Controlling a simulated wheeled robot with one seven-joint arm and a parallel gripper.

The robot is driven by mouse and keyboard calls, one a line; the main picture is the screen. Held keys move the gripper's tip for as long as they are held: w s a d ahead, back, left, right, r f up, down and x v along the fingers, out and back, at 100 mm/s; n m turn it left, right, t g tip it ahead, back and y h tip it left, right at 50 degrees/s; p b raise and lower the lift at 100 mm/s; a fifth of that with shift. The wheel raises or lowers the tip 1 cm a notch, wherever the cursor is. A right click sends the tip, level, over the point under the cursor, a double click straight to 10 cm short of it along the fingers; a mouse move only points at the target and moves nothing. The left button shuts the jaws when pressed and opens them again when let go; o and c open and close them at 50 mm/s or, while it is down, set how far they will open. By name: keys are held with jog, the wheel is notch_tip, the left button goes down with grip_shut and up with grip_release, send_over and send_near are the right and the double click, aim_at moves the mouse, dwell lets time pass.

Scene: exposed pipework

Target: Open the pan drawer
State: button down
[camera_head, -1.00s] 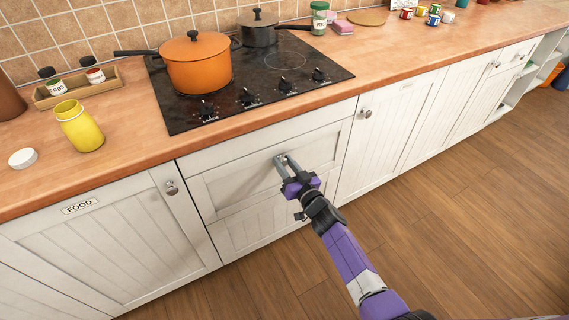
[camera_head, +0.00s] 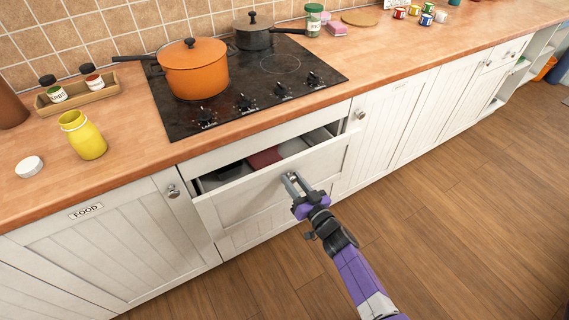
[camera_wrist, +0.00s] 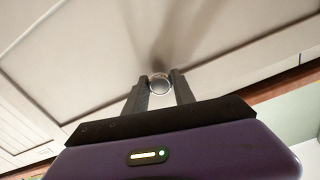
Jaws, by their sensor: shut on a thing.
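The pan drawer (camera_head: 270,193) is a white panelled drawer front below the hob, and it stands partly pulled out. A dark item and a red item (camera_head: 264,158) show inside it through the gap at the top. My gripper (camera_head: 291,183) is at the middle of the drawer front, shut on the drawer's round metal knob. In the wrist view the knob (camera_wrist: 159,84) sits between my two dark fingers, close against the white drawer front (camera_wrist: 110,50).
The black hob (camera_head: 250,90) above carries an orange pot (camera_head: 195,72) and a dark pan (camera_head: 254,38). White cupboards flank the drawer, with a FOOD cupboard (camera_head: 90,235) at left. The wooden floor (camera_head: 440,220) in front is clear.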

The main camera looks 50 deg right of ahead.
jog(key=p+v, duration=0.3)
jog(key=v, duration=2.1)
jog(key=shift+s+p, duration=0.3)
jog(key=shift+r, duration=0.1)
jog(key=c, duration=1)
grip_release()
jog(key=shift+a, duration=0.1)
jog(key=shift+c, duration=0.2)
jog(key=b+v, duration=0.1)
jog(key=v, duration=0.6)
jog(key=shift+s, duration=0.4)
